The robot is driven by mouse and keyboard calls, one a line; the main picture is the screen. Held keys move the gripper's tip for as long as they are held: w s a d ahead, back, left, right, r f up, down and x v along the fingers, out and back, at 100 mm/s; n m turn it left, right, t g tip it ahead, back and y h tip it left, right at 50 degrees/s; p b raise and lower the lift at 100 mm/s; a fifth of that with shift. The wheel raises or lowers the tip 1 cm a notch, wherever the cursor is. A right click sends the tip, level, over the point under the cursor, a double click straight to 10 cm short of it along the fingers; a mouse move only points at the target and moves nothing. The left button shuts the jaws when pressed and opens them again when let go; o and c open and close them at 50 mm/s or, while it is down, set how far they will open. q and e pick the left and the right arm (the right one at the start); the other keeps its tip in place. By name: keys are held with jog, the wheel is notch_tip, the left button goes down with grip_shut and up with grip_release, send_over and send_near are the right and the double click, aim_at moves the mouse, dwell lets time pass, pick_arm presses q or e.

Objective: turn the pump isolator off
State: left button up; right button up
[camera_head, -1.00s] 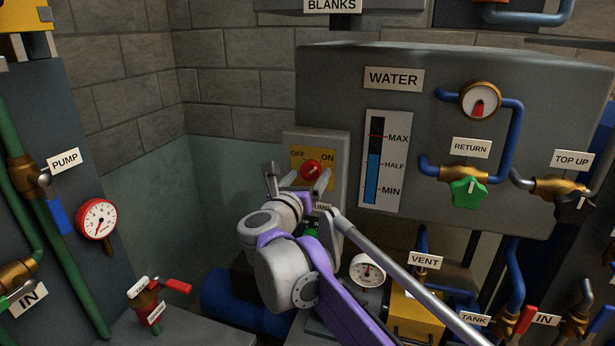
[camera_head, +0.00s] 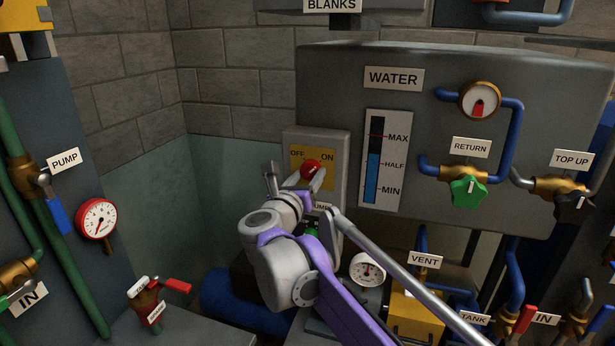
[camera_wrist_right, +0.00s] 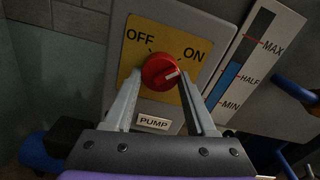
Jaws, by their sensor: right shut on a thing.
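The pump isolator is a round red knob (camera_head: 311,168) on a yellow plate (camera_head: 298,158) marked OFF at left and ON at right, on a grey box above a PUMP label. In the right wrist view the red knob (camera_wrist_right: 159,71) has a white mark pointing to the right, on the ON side. My right gripper (camera_head: 296,178) reaches it from below and in front. In the right wrist view its fingers (camera_wrist_right: 160,80) lie on either side of the knob, shut on it. My left gripper is not in view.
A grey WATER panel (camera_head: 450,100) with a level gauge (camera_head: 385,160) stands close to the right of the isolator. Pump parts, a round gauge (camera_head: 367,269) and a yellow VENT box (camera_head: 415,315) lie below.

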jog(key=n+p, duration=0.1)
jog(key=n, duration=0.2)
jog(key=shift+r+n, duration=0.1)
jog(key=shift+n, duration=0.3)
jog(key=n+p, duration=0.1)
jog(key=n, duration=0.3)
jog(key=shift+d+n, duration=0.1)
jog(key=shift+n, duration=0.2)
jog(key=n, duration=0.4)
jog(key=shift+n+p, duration=0.3)
jog(key=shift+p, duration=0.1)
jog(key=n, duration=0.4)
jog(key=shift+r+n, duration=0.1)
jog(key=shift+n, duration=0.2)
jog(key=o, duration=1.4)
